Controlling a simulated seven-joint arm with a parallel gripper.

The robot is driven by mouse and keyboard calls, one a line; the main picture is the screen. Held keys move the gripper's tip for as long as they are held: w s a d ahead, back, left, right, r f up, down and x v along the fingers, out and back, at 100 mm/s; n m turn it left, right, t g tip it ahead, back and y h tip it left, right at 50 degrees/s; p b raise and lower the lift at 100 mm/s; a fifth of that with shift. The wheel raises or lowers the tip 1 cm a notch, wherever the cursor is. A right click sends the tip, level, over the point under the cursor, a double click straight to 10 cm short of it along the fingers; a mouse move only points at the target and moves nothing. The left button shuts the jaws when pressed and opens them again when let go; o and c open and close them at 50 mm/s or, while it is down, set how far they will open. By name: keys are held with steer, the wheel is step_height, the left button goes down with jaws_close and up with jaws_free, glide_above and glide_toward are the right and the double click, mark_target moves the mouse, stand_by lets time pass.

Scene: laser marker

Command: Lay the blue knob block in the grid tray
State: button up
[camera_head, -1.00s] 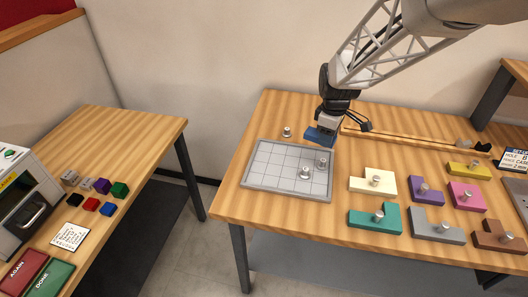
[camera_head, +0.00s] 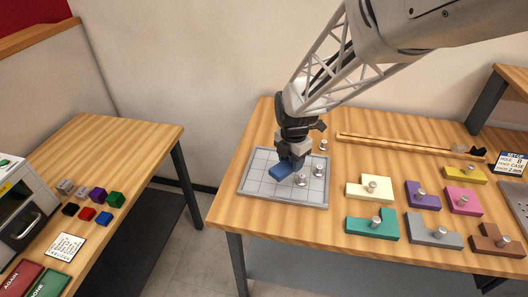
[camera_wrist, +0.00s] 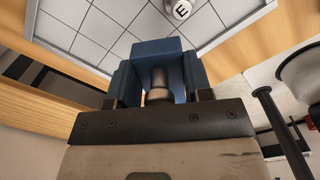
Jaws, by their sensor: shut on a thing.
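My gripper (camera_head: 288,160) is shut on the blue knob block (camera_head: 281,171), with the fingers on either side of its metal knob (camera_wrist: 159,88). The blue block also shows in the wrist view (camera_wrist: 155,47), beyond the fingers. The grey grid tray (camera_head: 257,177) lies on the table, and in the head view the block is over its middle cells. I cannot tell whether the block touches the tray floor. Two metal pegs stand in the tray, a front one (camera_head: 301,181) and a right one (camera_head: 318,170). A peg top marked E (camera_wrist: 180,8) shows in the wrist view.
Cream (camera_head: 368,189), teal (camera_head: 371,228), purple (camera_head: 421,196), pink (camera_head: 463,200), grey (camera_head: 434,236) and other knob blocks lie right of the tray. Another peg (camera_head: 323,145) stands behind it. A wooden rail (camera_head: 385,142) runs along the back. A side table (camera_head: 130,140) stands left, across a gap.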

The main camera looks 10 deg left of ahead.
mark_target(276, 168)
steer(key=s+a+n, duration=0.1)
steer(key=n, duration=0.1)
steer(key=s+a+n, duration=0.1)
steer(key=shift+f+n, duration=0.35)
steer(key=shift+n, duration=0.05)
steer(key=shift+s+a+f+n, duration=0.2)
steer(key=shift+s+a+n, duration=0.25)
steer(key=shift+n, duration=0.35)
steer(key=shift+s+a+f+n, duration=0.15)
steer(key=shift+s+a+n, duration=0.3)
steer(key=shift+n, duration=0.35)
steer(key=shift+w, duration=0.1)
steer(key=w+a, duration=0.2)
steer(key=w, duration=0.2)
steer(key=w+a+f, duration=0.1)
steer(key=w+a, duration=0.1)
steer(key=w, duration=0.3)
steer(key=w+a, duration=0.3)
steer(key=w, duration=0.1)
steer(key=shift+w+f, duration=0.15)
steer(key=shift+f, duration=0.05)
steer(key=shift+w+a+f, duration=0.1)
steer(key=shift+w+a, duration=0.1)
steer(key=shift+w, duration=0.2)
steer(key=shift+f, duration=1.7)
steer(key=shift+f, duration=0.1)
